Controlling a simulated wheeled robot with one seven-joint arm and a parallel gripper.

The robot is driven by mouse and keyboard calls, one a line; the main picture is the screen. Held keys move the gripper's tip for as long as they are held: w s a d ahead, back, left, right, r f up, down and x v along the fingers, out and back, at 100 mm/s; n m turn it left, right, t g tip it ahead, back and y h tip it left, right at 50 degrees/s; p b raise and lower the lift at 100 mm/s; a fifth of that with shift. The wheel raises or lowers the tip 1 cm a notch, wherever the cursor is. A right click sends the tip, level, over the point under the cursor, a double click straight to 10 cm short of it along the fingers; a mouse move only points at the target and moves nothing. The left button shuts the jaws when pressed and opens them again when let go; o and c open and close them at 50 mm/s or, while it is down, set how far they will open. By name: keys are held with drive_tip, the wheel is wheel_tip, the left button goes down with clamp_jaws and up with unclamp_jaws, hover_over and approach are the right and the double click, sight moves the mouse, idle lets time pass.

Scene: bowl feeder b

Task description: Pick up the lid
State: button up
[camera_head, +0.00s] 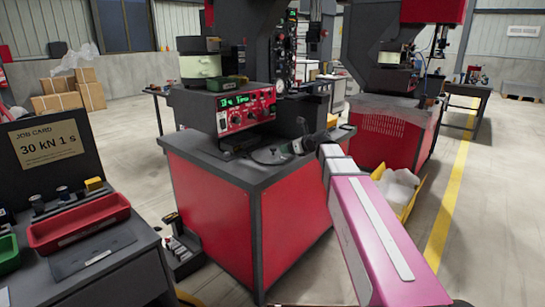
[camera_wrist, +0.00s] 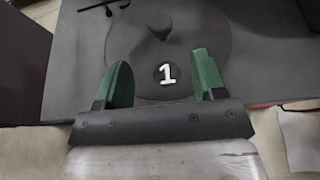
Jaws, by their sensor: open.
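In the wrist view a dark grey round lid (camera_wrist: 205,40) with a raised knob (camera_wrist: 160,22) lies on a dark grey surface. A small dark disc with a white "1" (camera_wrist: 167,73) is at its near side. My gripper (camera_wrist: 162,68) is open, with its two green fingers apart on either side of the "1". In the head view my gripper (camera_head: 296,146) is low over the red cabinet's dark top.
A red control box (camera_head: 245,108) with a green display stands on the cabinet top (camera_head: 210,150), behind my gripper. A yellow bin (camera_head: 408,205) with pale contents is right of the cabinet. A red tray (camera_head: 78,223) and a job card (camera_head: 47,143) are at the left bench.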

sight(275, 148)
drive_tip(key=x, duration=1)
drive_tip(key=shift+w, duration=0.1)
drive_tip(key=shift+r, duration=0.1)
drive_tip(key=c, duration=1.1)
drive_tip(key=shift+c, duration=0.2)
